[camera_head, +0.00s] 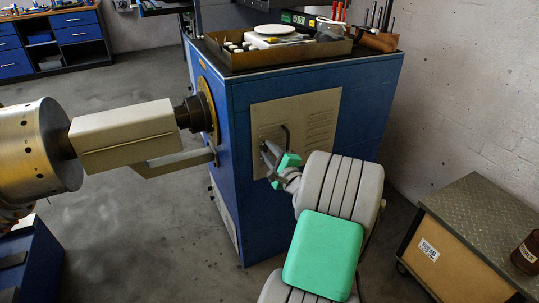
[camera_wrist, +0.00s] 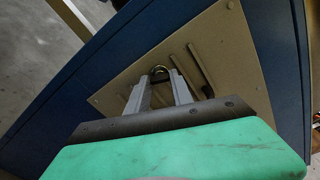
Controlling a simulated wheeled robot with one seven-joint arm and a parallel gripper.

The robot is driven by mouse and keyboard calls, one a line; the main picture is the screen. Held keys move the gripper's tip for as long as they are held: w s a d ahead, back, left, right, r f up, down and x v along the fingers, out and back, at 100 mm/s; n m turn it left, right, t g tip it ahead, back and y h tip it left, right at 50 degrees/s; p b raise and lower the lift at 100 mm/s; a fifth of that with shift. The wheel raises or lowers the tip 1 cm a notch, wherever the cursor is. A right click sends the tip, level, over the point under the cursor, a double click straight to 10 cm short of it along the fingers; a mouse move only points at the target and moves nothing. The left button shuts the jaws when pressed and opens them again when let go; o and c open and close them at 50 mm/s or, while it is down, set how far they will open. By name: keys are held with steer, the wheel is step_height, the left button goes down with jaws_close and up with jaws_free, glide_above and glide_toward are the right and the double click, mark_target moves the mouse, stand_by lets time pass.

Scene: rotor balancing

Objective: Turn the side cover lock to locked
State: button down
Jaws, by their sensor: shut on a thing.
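The side cover (camera_head: 318,108) is a beige louvred panel on the side of the blue machine cabinet (camera_head: 362,98). It fills the upper middle of the wrist view (camera_wrist: 222,42). The side cover lock (camera_wrist: 160,70) shows as a small rounded metal piece between my fingertips. My gripper (camera_head: 266,152) is at the cover, just left of a dark bar handle (camera_head: 286,137). In the wrist view my gripper (camera_wrist: 161,80) is shut on the lock, and the handle (camera_wrist: 201,68) stands to its right. My fingers hide much of the lock, so its turned position cannot be told.
A tray (camera_head: 245,62) with tools and a white scale sits on top of the cabinet. A large metal cylinder on a beige spindle (camera_head: 125,135) juts out to the left.

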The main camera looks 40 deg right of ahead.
steer(key=shift+n+b, duration=1.05)
steer(key=shift+n, duration=1.25)
steer(key=c, duration=1.1)
jaws_free()
steer(key=p+v, duration=0.1)
steer(key=v, duration=0.6)
steer(key=shift+s+a, duration=0.15)
steer(key=shift+s, duration=0.25)
steer(key=shift+r, duration=0.1)
